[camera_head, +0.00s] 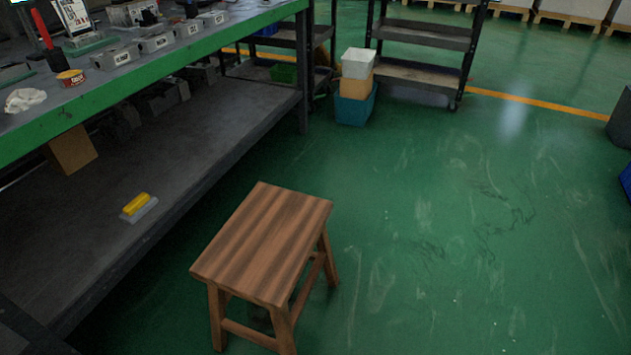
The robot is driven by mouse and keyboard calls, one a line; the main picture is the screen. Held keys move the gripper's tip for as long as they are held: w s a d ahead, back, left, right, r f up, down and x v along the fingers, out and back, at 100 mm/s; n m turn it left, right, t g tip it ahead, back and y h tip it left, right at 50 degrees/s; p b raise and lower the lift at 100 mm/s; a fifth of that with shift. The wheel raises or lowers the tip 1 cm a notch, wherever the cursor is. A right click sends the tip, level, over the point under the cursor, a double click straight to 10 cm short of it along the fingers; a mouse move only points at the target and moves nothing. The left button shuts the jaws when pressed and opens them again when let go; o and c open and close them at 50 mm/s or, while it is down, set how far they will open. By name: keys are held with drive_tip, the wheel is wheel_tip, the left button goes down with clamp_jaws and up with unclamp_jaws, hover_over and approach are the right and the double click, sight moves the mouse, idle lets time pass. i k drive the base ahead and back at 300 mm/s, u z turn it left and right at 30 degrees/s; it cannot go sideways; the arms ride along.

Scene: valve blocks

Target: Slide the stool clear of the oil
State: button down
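A wooden stool (262,242) with a striped brown rectangular seat stands upright on the green floor, in the lower middle of the head view. It is just right of the workbench's lower shelf. Its legs are joined by low rails. The floor beneath it is mostly hidden by the seat and legs, and a dark area shows between the legs. I cannot make out a clear oil patch. My gripper is not in view.
A long workbench (150,62) with a dark lower shelf (200,130) runs along the left. A yellow brush (136,204) lies on that shelf. Stacked bins (355,108) and a dark cart (425,75) stand behind. The scuffed green floor (470,240) to the right is open.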

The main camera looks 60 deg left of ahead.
sight(259, 256)
drive_tip(key=u, duration=0.7)
drive_tip(key=i, duration=0.9)
drive_tip(key=u, duration=1.3)
drive_tip(key=i, duration=0.35)
drive_tip(key=u, duration=0.35)
